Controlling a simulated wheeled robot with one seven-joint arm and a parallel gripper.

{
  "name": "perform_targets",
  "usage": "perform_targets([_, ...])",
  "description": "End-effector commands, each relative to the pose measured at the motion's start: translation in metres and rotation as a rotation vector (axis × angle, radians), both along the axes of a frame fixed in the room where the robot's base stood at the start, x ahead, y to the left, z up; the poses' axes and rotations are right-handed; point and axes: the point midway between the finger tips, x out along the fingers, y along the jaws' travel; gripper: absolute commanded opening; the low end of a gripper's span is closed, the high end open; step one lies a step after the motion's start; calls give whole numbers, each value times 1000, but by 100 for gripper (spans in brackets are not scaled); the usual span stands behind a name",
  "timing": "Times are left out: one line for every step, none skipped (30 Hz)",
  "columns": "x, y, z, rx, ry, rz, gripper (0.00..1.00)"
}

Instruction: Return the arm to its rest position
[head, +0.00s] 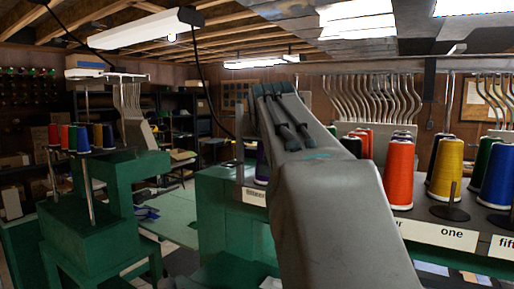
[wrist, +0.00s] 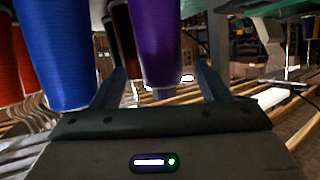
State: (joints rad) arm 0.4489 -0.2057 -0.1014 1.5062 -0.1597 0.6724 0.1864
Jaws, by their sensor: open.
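My arm (head: 335,215), a thick grey link, rises through the middle of the head view and hides part of the thread shelf. My gripper (wrist: 162,76) shows in the wrist view with its two dark fingers spread apart and nothing held between them. A purple spool (wrist: 157,40) appears in line with the gap, beyond the fingers. A blue spool (wrist: 55,50) is close by on the left of that view. I cannot make out the gripper in the head view.
Red (head: 399,175), yellow (head: 446,170) and blue (head: 497,178) spools stand on the labelled shelf (head: 445,236) right of my arm. A purple spool (head: 262,168) shows partly at its left. A green machine (head: 105,205) stands at left.

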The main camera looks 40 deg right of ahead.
Motion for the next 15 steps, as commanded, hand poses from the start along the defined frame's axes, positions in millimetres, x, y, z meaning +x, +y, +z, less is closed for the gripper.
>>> perform_targets([-9, 7, 4, -2, -5, 1, 69])
perform_targets([-15, 11, 6, -1, -4, 1, 69])
perform_targets([-21, 16, 10, -2, -5, 1, 69])
perform_targets([-26, 20, 12, -1, -5, 0, 69])
perform_targets([-31, 23, 15, -1, -6, 1, 69])
perform_targets([-36, 27, 18, -1, -4, 0, 69])
perform_targets([-40, 30, 20, -1, -4, 0, 69])
perform_targets([-44, 33, 22, -1, -4, 0, 69])
perform_targets([-47, 36, 25, -1, -3, 0, 69])
perform_targets([-50, 38, 26, -2, -3, 1, 69])
perform_targets([-52, 39, 27, -1, -2, 1, 69])
perform_targets([-54, 41, 28, -1, -1, 0, 69])
perform_targets([-56, 43, 29, 0, -1, 1, 69])
perform_targets([-57, 43, 30, 0, -1, 1, 69])
perform_targets([-58, 44, 31, -1, -1, 0, 69])
